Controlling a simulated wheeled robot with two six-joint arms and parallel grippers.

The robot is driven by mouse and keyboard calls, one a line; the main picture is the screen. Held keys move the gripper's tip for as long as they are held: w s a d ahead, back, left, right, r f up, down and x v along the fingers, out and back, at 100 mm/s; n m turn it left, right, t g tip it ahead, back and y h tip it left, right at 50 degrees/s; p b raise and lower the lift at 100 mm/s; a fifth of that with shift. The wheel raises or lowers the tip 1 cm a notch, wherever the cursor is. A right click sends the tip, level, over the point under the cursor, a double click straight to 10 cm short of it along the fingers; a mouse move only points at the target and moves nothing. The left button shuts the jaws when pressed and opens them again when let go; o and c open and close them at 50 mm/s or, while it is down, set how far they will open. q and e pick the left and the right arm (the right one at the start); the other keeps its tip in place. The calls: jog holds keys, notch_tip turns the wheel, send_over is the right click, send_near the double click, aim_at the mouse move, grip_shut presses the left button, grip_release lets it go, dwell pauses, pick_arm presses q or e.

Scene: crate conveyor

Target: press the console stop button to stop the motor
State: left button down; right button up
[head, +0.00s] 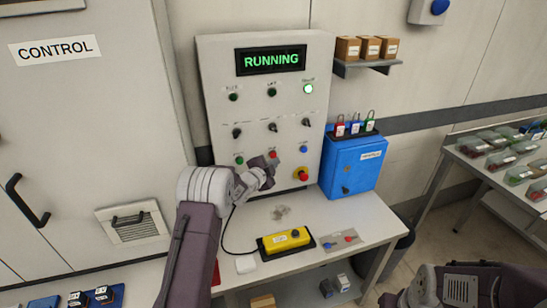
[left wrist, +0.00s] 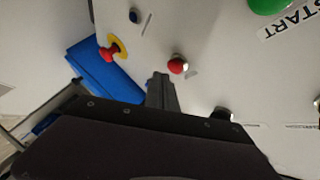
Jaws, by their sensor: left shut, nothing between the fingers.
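The white console (head: 222,80) stands on the bench, its display (head: 271,60) reading RUNNING in green. A small red button (head: 273,154) sits in its lower row, between a green button (head: 239,160) and a blue one (head: 303,149). My left gripper (head: 272,164) is shut and empty, just below the red button. In the left wrist view the red button (left wrist: 178,64) is just beyond the closed fingertips (left wrist: 160,76); contact cannot be told. The larger red knob on a yellow ring (head: 302,174) is lower right. The START label (left wrist: 290,18) is by the green button.
A blue box (head: 352,165) with padlocks on top is right of the console. A yellow pendant (head: 285,241) and a small grey plate (head: 340,240) lie on the bench (head: 365,215). A shelf (head: 365,65) with small cartons is above right. Part of my right arm shows bottom right.

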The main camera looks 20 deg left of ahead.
pick_arm(q)
jog(key=shift+w+a, duration=0.1)
jog(key=shift+w, duration=0.05)
jog(key=shift+w+a, duration=0.2)
dwell(0.3)
jog(key=shift+w+a, duration=0.2)
jog(key=shift+w, duration=0.15)
dwell(0.8)
jog(key=shift+s+d+b, duration=0.45)
jog(key=shift+s+b, duration=0.05)
jog(key=shift+s, duration=0.2)
